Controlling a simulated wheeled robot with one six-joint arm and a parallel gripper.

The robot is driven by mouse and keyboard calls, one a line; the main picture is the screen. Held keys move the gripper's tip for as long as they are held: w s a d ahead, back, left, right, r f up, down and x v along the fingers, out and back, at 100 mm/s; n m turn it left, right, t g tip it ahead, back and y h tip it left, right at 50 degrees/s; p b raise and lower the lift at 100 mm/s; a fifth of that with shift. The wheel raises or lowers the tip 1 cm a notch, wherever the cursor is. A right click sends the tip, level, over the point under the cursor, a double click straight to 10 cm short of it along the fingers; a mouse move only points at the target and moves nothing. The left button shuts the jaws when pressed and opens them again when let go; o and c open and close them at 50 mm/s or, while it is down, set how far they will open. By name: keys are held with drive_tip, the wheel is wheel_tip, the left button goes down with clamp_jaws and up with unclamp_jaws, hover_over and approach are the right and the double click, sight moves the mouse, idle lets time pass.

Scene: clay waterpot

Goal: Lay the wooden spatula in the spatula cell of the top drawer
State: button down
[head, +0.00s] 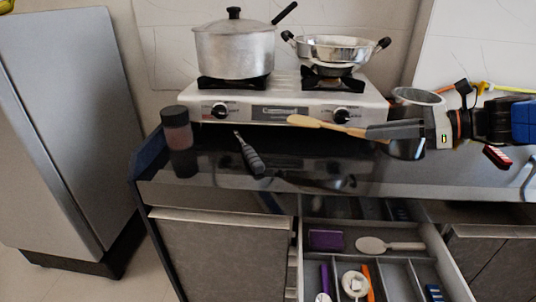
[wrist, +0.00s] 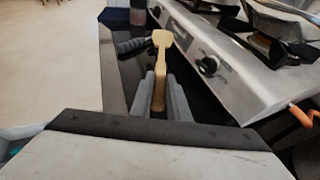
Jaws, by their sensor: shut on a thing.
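The wooden spatula (head: 325,123) is held level above the counter, in front of the stove, its broad end pointing left in the head view. My gripper (head: 392,130) is shut on its handle; the rest of my arm reaches in from the right. In the wrist view the spatula (wrist: 160,60) stands out from between the two grey fingers (wrist: 160,97), broad end away from me. The top drawer (head: 449,262) is open below the counter at lower right. It has several cells. A purple item (head: 326,240) and a pale spoon-like utensil (head: 390,245) lie in its rear part.
The stove (head: 275,110) carries a lidded pot (head: 234,50) and a metal pan (head: 336,50). A dark jar (head: 177,130) and a dark-handled utensil (head: 249,155) are on the counter's left. The drawer's front cells hold a white round-headed utensil (head: 355,284) and an orange one (head: 368,280).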

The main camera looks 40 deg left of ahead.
drive_tip(key=shift+a, duration=0.4)
hover_over(367, 172)
wheel_tip(367, 172, down, 6)
drive_tip(key=shift+r, duration=0.1)
drive_tip(key=shift+f, duration=2.1)
drive_tip(key=shift+f, duration=0.15)
drive_tip(key=c, duration=1.7)
unclamp_jaws()
drive_tip(key=shift+d+r, duration=0.25)
drive_tip(key=v, duration=1.1)
drive_tip(key=shift+d, duration=0.3)
